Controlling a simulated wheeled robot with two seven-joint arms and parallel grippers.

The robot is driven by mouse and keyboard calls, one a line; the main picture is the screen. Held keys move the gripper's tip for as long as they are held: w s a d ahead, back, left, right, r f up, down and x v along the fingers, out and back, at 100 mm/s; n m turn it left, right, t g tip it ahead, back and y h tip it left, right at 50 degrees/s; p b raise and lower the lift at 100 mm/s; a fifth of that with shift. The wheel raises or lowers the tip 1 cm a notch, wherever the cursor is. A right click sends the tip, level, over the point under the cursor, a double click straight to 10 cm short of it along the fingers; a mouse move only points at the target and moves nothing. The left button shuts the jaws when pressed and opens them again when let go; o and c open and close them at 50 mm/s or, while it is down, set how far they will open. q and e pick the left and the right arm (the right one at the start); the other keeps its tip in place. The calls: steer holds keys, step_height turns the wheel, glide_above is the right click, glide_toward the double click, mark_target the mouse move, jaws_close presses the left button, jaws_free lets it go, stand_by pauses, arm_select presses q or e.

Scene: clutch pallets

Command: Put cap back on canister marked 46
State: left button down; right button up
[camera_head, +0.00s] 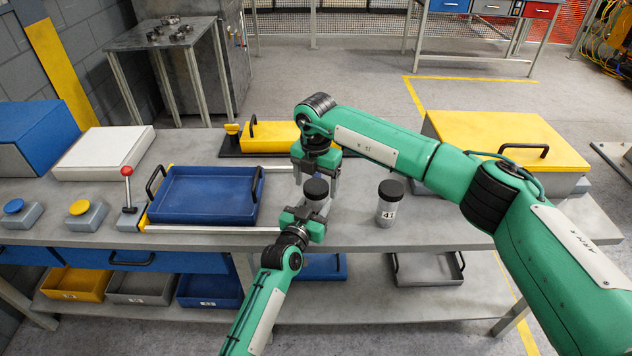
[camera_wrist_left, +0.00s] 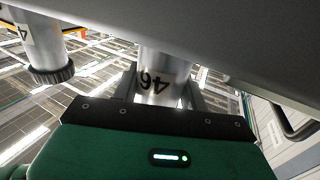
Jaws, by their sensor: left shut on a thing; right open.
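My left gripper (camera_head: 303,224) is shut on the grey canister marked 46 (camera_head: 315,204) and holds it upright near the table's front edge. The left wrist view shows the number 46 on this canister (camera_wrist_left: 160,75) between the fingers; its top end is hidden there. A black cap (camera_head: 316,188) sits on top of the canister in the head view; I cannot tell whether it is fully seated. My right gripper (camera_head: 318,176) is open, pointing down just above the cap, with its fingers on either side.
Another black-capped canister, marked 41 (camera_head: 389,206), stands to the right; part of it also shows in the left wrist view (camera_wrist_left: 45,50). A blue tray (camera_head: 205,218) lies to the left. A yellow-lidded box (camera_head: 508,132) stands at the right, behind my right arm.

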step_height(320, 180, up, 4)
steer(key=shift+r, duration=0.2)
steer(key=shift+c, duration=0.5)
steer(key=n, duration=0.3)
steer(key=r+n, duration=0.1)
steer(key=n, duration=0.8)
steer(key=shift+r+n, duration=0.3)
steer(key=shift+r, duration=0.1)
steer(key=n, duration=0.3)
steer(key=r+n, duration=0.1)
steer(key=n, duration=0.7)
steer(key=shift+r, duration=0.3)
